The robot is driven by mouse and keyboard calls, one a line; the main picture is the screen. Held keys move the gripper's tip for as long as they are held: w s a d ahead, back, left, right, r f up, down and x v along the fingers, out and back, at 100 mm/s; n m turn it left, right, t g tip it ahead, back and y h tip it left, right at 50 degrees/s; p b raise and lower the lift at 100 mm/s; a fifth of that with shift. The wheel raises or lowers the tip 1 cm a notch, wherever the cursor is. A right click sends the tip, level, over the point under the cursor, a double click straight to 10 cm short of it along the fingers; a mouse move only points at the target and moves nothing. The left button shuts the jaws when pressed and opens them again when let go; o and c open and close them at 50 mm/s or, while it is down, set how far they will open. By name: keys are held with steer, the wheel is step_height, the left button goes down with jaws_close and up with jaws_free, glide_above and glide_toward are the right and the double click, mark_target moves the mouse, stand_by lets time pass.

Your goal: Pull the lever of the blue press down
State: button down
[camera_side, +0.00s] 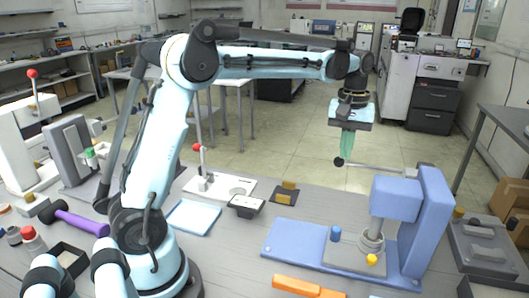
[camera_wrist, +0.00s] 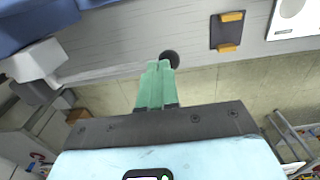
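The blue press (camera_side: 435,205) stands on its blue base at the right of the table in the side view; part of it shows at the top left of the wrist view (camera_wrist: 25,22). Its lever (camera_side: 375,167) is a thin grey rod running out leftward, about level, to a black ball knob (camera_side: 339,162). The knob also shows in the wrist view (camera_wrist: 169,59). My gripper (camera_side: 345,156) points down just above the knob. Its green fingers (camera_wrist: 158,66) are together with nothing between them, and their tips overlap the knob's near edge. I cannot tell whether they touch it.
A blue peg (camera_side: 336,233) and a yellow knob (camera_side: 371,259) are on the press base. An orange bar (camera_side: 305,287) lies in front. A white plate with a red-knobbed lever (camera_side: 218,186) and a dark pad with a yellow block (camera_side: 286,192) are to the left. The air around the lever is clear.

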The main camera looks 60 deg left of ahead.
steer(key=shift+f, duration=2.95)
step_height(320, 180, up, 13)
steer(key=shift+f, duration=0.1)
stand_by(0.4)
step_height(320, 180, up, 7)
glide_above(343, 164)
steer(key=shift+w+a, duration=0.25)
steer(key=shift+w, duration=0.1)
stand_by(0.5)
